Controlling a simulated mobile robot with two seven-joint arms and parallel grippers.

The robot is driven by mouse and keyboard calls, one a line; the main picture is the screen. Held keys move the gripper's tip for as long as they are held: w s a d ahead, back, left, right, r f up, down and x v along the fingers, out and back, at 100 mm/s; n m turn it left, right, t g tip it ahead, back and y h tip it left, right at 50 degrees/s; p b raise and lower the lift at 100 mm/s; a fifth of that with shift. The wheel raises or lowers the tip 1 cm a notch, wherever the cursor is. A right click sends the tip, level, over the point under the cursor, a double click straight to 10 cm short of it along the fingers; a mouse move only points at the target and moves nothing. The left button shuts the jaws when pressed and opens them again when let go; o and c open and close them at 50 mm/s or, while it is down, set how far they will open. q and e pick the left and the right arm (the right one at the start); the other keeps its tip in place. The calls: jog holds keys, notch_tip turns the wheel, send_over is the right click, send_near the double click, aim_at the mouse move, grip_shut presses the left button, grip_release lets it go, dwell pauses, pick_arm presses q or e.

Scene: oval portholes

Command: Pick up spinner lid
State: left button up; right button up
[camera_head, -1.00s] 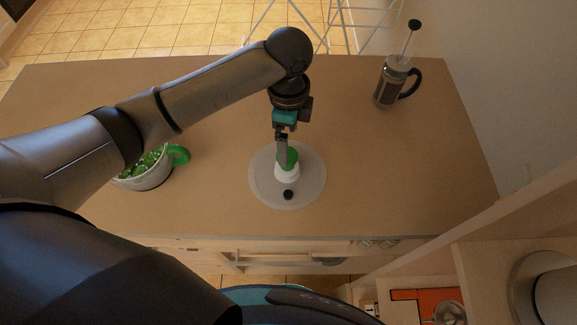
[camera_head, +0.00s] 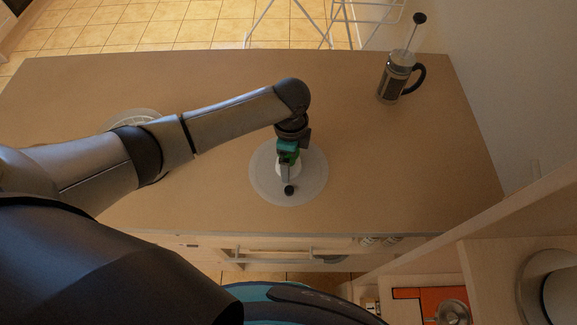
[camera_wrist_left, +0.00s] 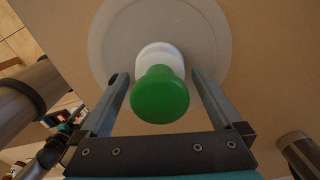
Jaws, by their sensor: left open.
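My left gripper (camera_head: 287,172) points down over the knob. It is open, with one finger on each side of the knob and visible gaps to both. In the head view the gripper hides much of the knob. My right gripper is not in view.
A French press (camera_head: 394,78) with its plunger raised stands at the back right of the counter (camera_head: 400,160). The pale rim of a bowl (camera_head: 136,115) shows behind my left arm. The counter around the lid is clear. A shelf unit stands at front right.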

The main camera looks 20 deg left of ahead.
pick_arm(q)
grip_shut()
dwell(0.8)
jog(key=shift+r, duration=0.1)
